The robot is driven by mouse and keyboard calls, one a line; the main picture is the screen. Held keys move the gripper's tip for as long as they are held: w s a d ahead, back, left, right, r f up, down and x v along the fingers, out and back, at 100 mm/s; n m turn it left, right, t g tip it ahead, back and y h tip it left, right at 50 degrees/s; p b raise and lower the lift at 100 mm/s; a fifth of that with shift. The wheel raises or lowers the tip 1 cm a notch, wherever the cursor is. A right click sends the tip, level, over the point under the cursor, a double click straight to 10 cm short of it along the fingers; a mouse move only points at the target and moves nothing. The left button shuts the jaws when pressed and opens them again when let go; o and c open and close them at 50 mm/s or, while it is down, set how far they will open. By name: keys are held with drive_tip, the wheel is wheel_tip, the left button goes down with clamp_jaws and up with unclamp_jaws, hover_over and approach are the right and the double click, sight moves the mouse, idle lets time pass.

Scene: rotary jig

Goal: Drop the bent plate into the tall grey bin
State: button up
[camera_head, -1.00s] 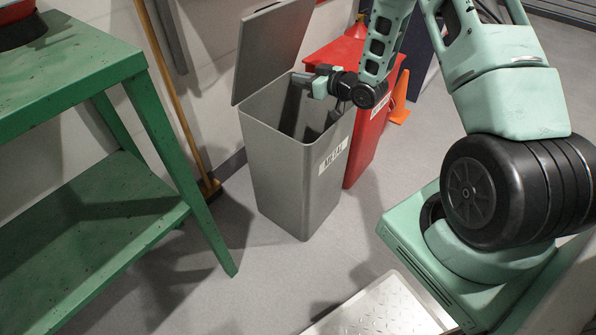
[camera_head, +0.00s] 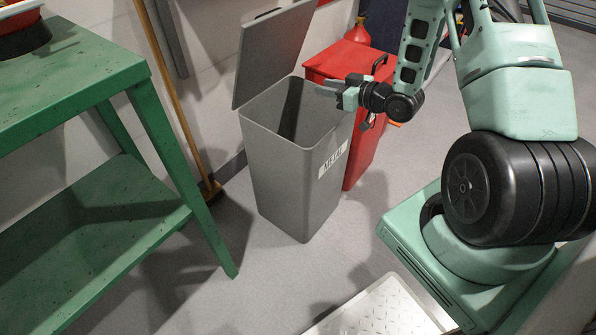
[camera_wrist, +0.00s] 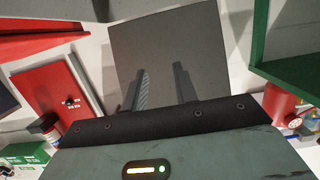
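The tall grey bin (camera_head: 290,175), labelled METAL, stands upright on the floor in the head view, its lid (camera_head: 274,50) raised at the back. My gripper (camera_head: 328,88) is at the bin's right rim, its fingers pointing left over the opening. In the wrist view the two fingers of my gripper (camera_wrist: 160,82) stand apart with nothing between them, in front of the raised grey lid (camera_wrist: 195,45). The bent plate does not show in any view. The bottom of the bin is hidden, and its inside shows a dark band of shadow.
A red bin (camera_head: 360,155) stands close behind and right of the grey bin, under my arm. A green workbench (camera_head: 75,85) with a lower shelf fills the left. A broom (camera_head: 180,105) leans on the wall.

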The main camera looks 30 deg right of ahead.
drive_tip(key=v, duration=0.8)
drive_tip(key=shift+s+p, duration=0.2)
drive_tip(key=shift+p, duration=0.15)
